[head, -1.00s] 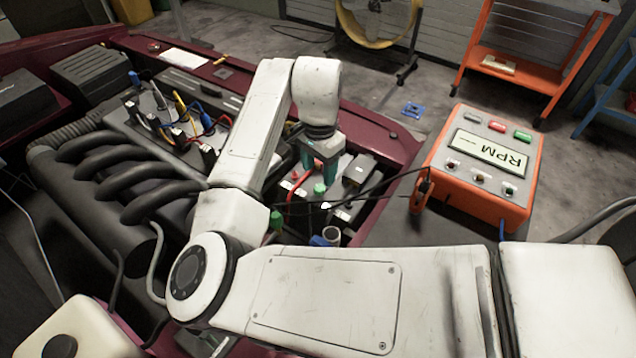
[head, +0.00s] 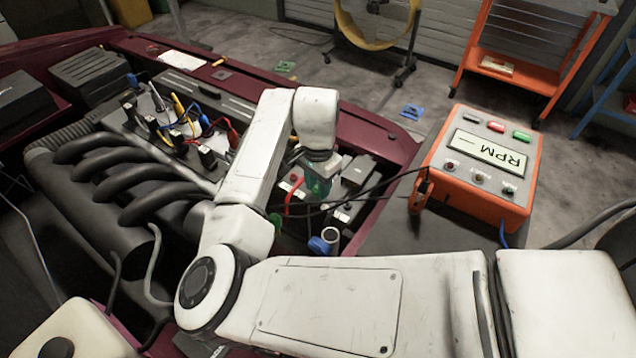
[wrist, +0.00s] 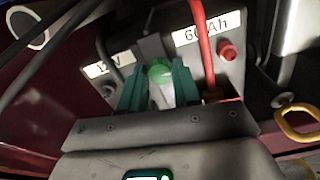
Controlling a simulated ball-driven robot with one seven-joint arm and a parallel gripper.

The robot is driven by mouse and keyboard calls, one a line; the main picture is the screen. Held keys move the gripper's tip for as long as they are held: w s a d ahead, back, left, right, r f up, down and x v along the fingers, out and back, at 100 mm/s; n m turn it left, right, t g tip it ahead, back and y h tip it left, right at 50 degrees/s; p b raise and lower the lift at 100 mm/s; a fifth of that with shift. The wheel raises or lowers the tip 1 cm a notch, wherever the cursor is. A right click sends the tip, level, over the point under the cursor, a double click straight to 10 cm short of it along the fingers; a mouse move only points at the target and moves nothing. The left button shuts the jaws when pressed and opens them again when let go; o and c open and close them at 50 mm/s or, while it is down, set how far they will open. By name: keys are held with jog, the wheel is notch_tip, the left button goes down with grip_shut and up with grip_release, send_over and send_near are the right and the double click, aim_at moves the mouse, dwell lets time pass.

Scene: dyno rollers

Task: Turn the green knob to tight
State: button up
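The green knob (wrist: 160,71) sits on a dark battery (wrist: 222,75) between two white labels in the wrist view. My gripper (wrist: 160,82) has its two teal fingers on either side of the knob. The fingers stand apart, with a pale gap between them; I cannot tell whether they touch the knob. In the head view my gripper (head: 318,184) points down over the battery and hides most of this knob. A second green piece (head: 274,222) shows lower left, partly behind my arm.
A red cable (wrist: 203,45) rises close beside the right finger, near a red terminal (wrist: 228,51). Black cables cross by the battery to the orange RPM box (head: 485,165). Engine pipes (head: 130,185) lie left, and a blue-capped tube (head: 322,243) stands below the gripper.

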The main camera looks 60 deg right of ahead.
grip_shut()
jog(key=shift+r+n+p, duration=0.15)
jog(key=shift+n+p, duration=0.15)
jog(key=shift+p, duration=0.2)
jog(key=shift+r+n+p, duration=0.1)
jog(key=shift+n+p, duration=0.5)
jog(key=shift+p, duration=0.2)
jog(key=n+p, duration=0.2)
jog(key=p, duration=0.1)
jog(key=shift+r+n, duration=0.1)
jog(key=shift+n, duration=0.2)
jog(key=n+p, duration=0.5)
jog(key=p, duration=0.1)
jog(key=n+p, duration=0.5)
jog(key=shift+n+p, duration=0.35)
jog(key=shift+n, duration=0.05)
jog(key=n, duration=0.1)
jog(key=n+p, duration=0.1)
jog(key=n, duration=0.1)
jog(key=n+p, duration=0.1)
jog(key=shift+w+f+n, duration=0.1)
jog(key=shift+f+n, duration=0.15)
jog(key=shift+n, duration=0.05)
